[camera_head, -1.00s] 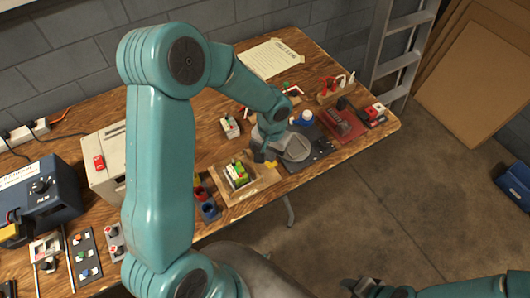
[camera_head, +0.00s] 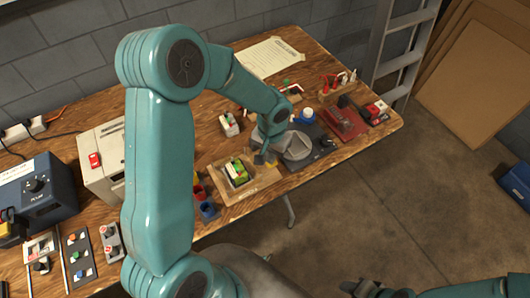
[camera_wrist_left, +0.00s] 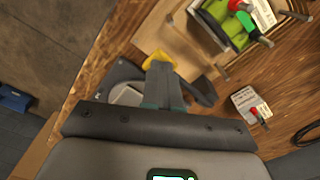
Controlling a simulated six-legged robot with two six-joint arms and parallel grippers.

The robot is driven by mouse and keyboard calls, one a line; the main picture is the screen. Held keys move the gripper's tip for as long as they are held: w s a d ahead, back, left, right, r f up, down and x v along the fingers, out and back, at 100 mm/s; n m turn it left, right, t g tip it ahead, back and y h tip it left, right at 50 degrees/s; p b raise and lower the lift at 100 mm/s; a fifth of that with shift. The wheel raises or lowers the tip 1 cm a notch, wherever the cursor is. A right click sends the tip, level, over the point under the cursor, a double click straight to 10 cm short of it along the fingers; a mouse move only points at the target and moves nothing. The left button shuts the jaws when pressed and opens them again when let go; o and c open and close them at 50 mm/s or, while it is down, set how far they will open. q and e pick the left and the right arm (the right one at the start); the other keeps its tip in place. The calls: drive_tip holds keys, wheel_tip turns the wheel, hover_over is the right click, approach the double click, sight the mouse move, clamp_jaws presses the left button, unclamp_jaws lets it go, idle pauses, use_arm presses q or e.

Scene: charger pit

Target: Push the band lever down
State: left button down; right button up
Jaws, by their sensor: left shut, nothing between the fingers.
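A wooden tray (camera_head: 222,204) near the table's front edge holds a green and white block (camera_head: 236,172). The block shows in the left wrist view (camera_wrist_left: 225,20) with a dark band across it. A small yellow piece (camera_wrist_left: 158,58), possibly the band lever, sits at the tray's edge, right at my fingertips. I cannot tell whether they touch it. My left gripper (camera_head: 261,159) points down beside the tray's right side. Its fingers are together and empty in the wrist view (camera_wrist_left: 162,74). The gripper partly hides the yellow piece in the head view.
A white box with a red switch (camera_head: 228,124) stands behind the tray. Red and blue cups (camera_head: 207,210) stand to its left. A dark red tray (camera_head: 343,122) lies farther right. A grey appliance (camera_head: 100,160) and a blue unit (camera_head: 38,192) stand at the left.

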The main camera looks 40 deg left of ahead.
use_arm(q)
drive_tip(key=shift+f+b, duration=0.4)
drive_tip(key=shift+f, duration=0.05)
drive_tip(key=shift+f+b, duration=0.8)
drive_tip(key=shift+b, duration=0.05)
drive_tip(key=shift+r, duration=0.1)
idle(0.3)
drive_tip(key=shift+r+p, duration=2.5)
drive_tip(key=shift+r, duration=1.25)
drive_tip(key=shift+f, duration=0.1)
